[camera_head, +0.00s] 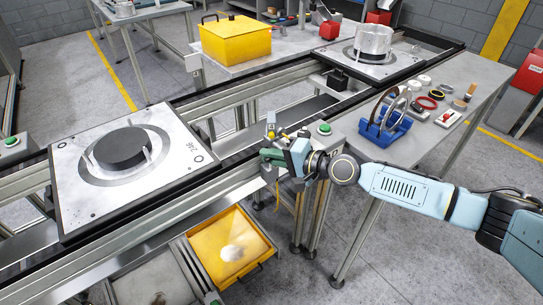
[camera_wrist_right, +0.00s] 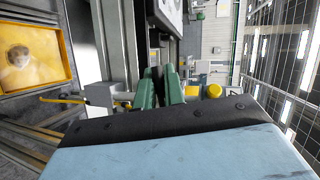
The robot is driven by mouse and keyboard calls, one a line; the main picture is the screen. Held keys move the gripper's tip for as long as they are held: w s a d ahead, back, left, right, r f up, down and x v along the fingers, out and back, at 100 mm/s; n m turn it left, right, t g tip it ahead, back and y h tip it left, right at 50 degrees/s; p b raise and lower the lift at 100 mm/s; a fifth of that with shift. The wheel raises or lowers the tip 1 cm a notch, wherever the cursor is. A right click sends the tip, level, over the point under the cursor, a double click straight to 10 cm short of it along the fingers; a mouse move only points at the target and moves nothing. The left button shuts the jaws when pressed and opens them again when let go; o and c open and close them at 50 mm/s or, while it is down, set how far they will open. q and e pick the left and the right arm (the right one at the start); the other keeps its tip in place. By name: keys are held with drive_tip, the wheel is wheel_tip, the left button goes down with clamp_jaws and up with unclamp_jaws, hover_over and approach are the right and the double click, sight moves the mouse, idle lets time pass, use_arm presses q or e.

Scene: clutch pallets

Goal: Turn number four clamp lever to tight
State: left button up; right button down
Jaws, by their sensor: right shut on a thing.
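My right gripper (camera_head: 272,155) is at the near rail of the line, to the right of the left pallet. Its green fingers (camera_wrist_right: 160,90) are closed on a small part of the clamp there, seemingly the clamp lever, mostly hidden between them. A grey clamp block (camera_wrist_right: 102,94) with a yellow bar (camera_wrist_right: 62,99) is beside the fingers in the wrist view. Grey and yellow clamp parts (camera_head: 270,124) stand just behind the gripper in the head view. I cannot read a clamp number. My left gripper is not in view.
The left pallet (camera_head: 75,195) carries a dark disc (camera_head: 122,148). A green button box (camera_head: 324,130) stands right of the gripper. A yellow tray (camera_head: 205,262) lies below; a side table (camera_head: 400,150) holds a blue rack (camera_head: 384,128) and several rings.

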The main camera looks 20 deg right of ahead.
drive_tip(key=shift+p, duration=0.65)
drive_tip(key=n+h+p, duration=0.1)
drive_tip(key=p, duration=0.3)
drive_tip(key=n+h+p, duration=0.1)
drive_tip(key=n+p, duration=0.1)
drive_tip(key=p, duration=0.2)
drive_tip(key=shift+d+f+p, duration=0.2)
drive_tip(key=shift+f+p, duration=0.15)
drive_tip(key=shift+p, duration=0.05)
drive_tip(key=shift+w+d+f+n+t+h+p, duration=0.25)
drive_tip(key=shift+d+f+n+h+p, duration=0.2)
drive_tip(key=shift+n+h+p, duration=0.9)
drive_tip(key=shift+w+d+f+n+t+h+p, duration=0.15)
drive_tip(key=shift+d+f+n+t+h+p, duration=0.25)
drive_tip(key=shift+n+h+p, duration=1)
drive_tip(key=shift+w+d+f+n+t+h+p, duration=0.25)
drive_tip(key=shift+d+n+h+p, duration=0.5)
drive_tip(key=shift+p, duration=1.2)
drive_tip(key=shift+a, duration=0.1)
drive_tip(key=c, duration=1.5)
unclamp_jaws()
